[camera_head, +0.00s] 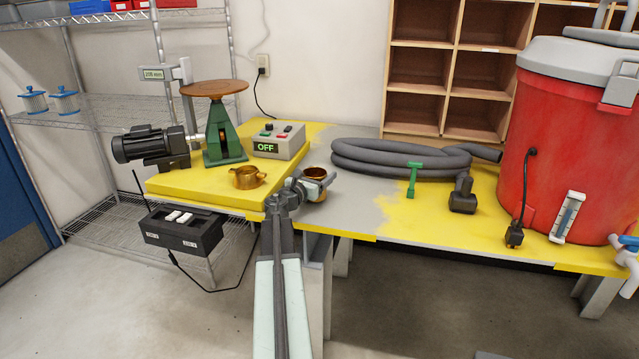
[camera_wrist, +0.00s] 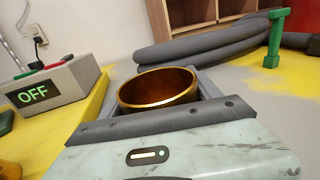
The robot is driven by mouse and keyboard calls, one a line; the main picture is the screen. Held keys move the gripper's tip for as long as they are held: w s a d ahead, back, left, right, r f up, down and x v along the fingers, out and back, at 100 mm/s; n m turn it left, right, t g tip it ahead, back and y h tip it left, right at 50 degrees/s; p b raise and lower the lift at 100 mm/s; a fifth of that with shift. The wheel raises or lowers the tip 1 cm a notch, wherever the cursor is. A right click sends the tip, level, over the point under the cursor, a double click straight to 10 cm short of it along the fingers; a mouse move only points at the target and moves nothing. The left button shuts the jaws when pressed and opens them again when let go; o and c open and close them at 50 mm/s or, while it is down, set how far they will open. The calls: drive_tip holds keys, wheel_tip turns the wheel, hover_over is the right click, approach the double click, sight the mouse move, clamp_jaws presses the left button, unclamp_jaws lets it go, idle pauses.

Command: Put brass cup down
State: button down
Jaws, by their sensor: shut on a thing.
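A brass cup (camera_wrist: 158,90) sits between the jaws of my gripper (camera_head: 311,184), which are shut on it. Its open rim faces up in the wrist view, and its lower part is hidden by the jaws. In the head view the held brass cup (camera_head: 314,173) is over the grey part of the table (camera_head: 364,213), just right of the raised yellow slab. I cannot tell whether its base touches the table. A second brass cup (camera_head: 247,177) with a side handle stands on the yellow slab (camera_head: 197,184), left of my gripper.
A control box reading OFF (camera_head: 279,141) and a green stand (camera_head: 223,140) are on the slab. A coiled grey hose (camera_head: 400,158), a green T-shaped piece (camera_head: 412,178) and a red cooler (camera_head: 565,140) are to the right. Clear table lies right of my gripper.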

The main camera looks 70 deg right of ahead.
drive_tip(key=shift+w+f, duration=0.1)
drive_tip(key=shift+f, duration=0.5)
drive_tip(key=shift+w+r, duration=0.1)
drive_tip(key=shift+r, duration=0.1)
drive_tip(key=shift+f, duration=0.25)
drive_tip(key=shift+c, duration=0.7)
unclamp_jaws()
drive_tip(key=shift+r, duration=0.1)
drive_tip(key=shift+r, duration=0.15)
drive_tip(key=a, duration=0.4)
drive_tip(key=w+a, duration=0.1)
drive_tip(key=a, duration=0.3)
drive_tip(key=w+a, duration=0.1)
drive_tip(key=a, duration=0.3)
